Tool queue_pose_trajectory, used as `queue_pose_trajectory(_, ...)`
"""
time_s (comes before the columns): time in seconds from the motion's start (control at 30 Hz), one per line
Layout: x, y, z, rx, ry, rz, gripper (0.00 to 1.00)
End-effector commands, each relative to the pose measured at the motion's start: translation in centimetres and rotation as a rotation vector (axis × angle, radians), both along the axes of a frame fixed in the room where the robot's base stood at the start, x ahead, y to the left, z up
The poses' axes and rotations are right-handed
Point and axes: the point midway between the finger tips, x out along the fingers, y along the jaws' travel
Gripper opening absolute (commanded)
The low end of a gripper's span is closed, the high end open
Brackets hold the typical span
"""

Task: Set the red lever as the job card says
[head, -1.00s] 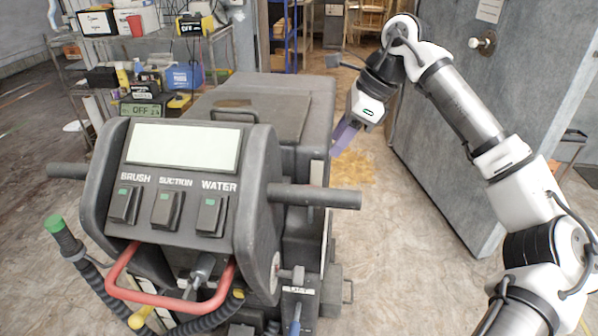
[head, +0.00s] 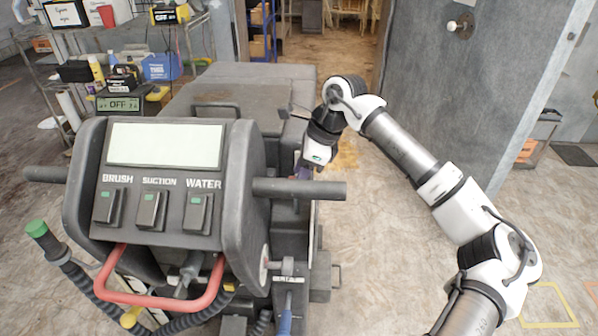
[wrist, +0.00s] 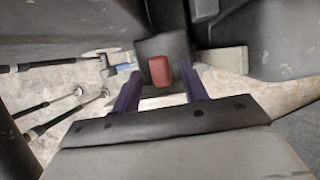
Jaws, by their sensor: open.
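In the wrist view a small red block-like end (wrist: 159,71), likely the red lever, stands against a dark housing. It shows between the two purple fingers of my gripper (wrist: 160,82), which are apart. I cannot tell whether they touch it. In the head view my gripper (head: 302,172) is low at the right side of the grey floor-cleaning machine (head: 255,80), partly hidden behind its body and handle bar. The red lever's end is hidden there. A red U-shaped bar (head: 160,303) is on the machine's front. I cannot make out a job card.
The machine's right handle bar (head: 300,189) sticks out near my gripper. A control panel (head: 165,144) has BRUSH, SUCTION and WATER switches. A cart (head: 190,45) at the back left holds boxes and a display (head: 121,104) reading OFF. A grey door (head: 480,90) stands right; floor between is clear.

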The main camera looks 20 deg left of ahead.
Motion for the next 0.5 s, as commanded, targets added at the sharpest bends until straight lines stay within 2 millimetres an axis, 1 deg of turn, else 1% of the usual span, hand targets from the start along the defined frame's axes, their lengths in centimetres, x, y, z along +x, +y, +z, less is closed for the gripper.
queue_pose_trajectory(0.13,-0.11,0.31,-0.76,0.0,0.001,0.0,0.44)
queue_pose_trajectory(0.4,-0.11,0.34,-0.87,0.0,0.0,0.0,0.44)
queue_pose_trajectory(0.5,-0.11,0.34,-0.85,0.0,0.0,0.0,0.31)
